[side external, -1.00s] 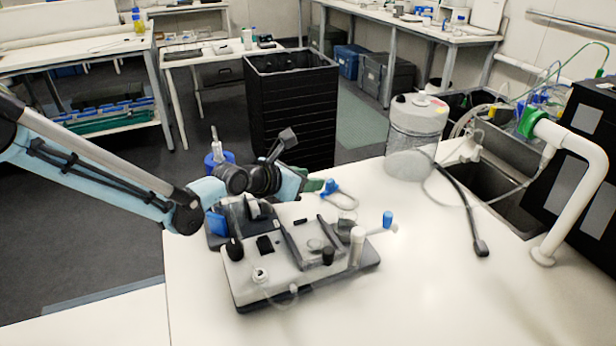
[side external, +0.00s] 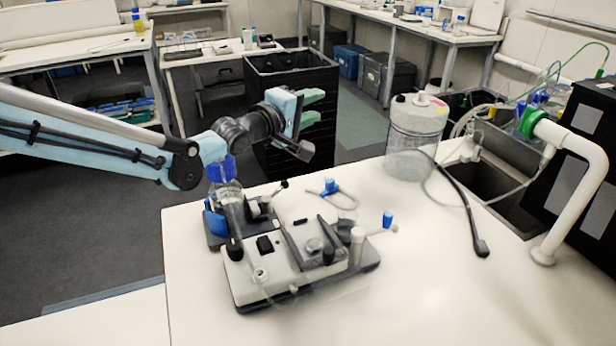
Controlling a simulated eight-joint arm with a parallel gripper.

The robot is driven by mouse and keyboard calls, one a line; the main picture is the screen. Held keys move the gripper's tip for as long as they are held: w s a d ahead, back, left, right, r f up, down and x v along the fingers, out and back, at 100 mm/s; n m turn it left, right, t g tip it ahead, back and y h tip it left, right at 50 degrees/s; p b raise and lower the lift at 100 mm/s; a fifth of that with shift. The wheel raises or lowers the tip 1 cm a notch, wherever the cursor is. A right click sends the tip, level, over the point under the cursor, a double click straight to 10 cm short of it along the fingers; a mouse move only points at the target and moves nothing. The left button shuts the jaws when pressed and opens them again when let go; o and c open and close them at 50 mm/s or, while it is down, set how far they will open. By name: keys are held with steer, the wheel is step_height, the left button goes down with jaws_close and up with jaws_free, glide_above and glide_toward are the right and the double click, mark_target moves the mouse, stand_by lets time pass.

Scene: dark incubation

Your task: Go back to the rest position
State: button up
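My gripper (side external: 318,107) is raised above the bench, up and behind the apparatus, in front of the black bin. Its two green fingers point to the right and stand apart, with nothing seen between them. The white apparatus (side external: 285,282) with a dark base stands on the white bench below. A blue-capped glass vessel (side external: 222,172) stands at its back left, partly behind my arm.
A large clear jar (side external: 412,140) stands on the bench (side external: 450,300) at the back, with a black hose (side external: 465,215) beside it. A white pipe (side external: 585,165) rises by the sink at right. The front right bench is clear.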

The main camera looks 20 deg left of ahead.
steer(key=s+a+r+m+t, duration=0.2)
steer(key=s+a+r+m, duration=0.1)
steer(key=a+r+m, duration=0.4)
steer(key=s+a+r+m+t, duration=0.1)
steer(key=s+a+r+m, duration=0.4)
steer(key=m, duration=0.3)
steer(key=s+a+f+g+y, duration=0.2)
steer(key=s+f+g, duration=0.4)
steer(key=s+f, duration=0.3)
steer(key=s+a+f+n+g+y, duration=0.1)
steer(key=s+a+f+g, duration=0.4)
steer(key=s, duration=1)
step_height(320, 180, down, 4)
steer(key=shift+r+n+g+y, duration=0.15)
steer(key=shift+n+g+y, duration=0.15)
steer(key=shift+g+y, duration=0.4)
